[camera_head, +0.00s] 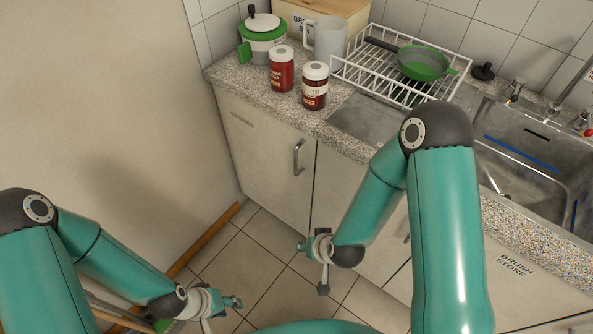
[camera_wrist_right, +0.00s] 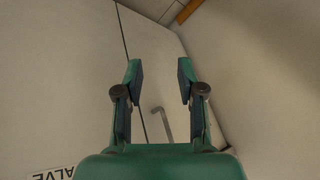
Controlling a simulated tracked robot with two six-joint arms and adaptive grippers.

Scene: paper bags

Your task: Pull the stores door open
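A pale cabinet door (camera_head: 265,150) stands at the left end of the counter, beside the wall, and looks shut. A small label (camera_head: 242,120) on it is too small to read. Its upright metal bar handle (camera_head: 298,157) is near its right edge. My right gripper (camera_head: 312,266) is below and in front of this handle, apart from it. In the right wrist view, its fingers (camera_wrist_right: 160,80) are spread and empty, with a bent handle (camera_wrist_right: 165,123) behind them. My left gripper (camera_head: 220,312) is low near the wall; its fingers look spread, with nothing seen between them.
A sink (camera_head: 530,150) is at right. A BRUSH STORE label (camera_head: 515,264) is below it. Floor tiles (camera_head: 240,255) show clear.

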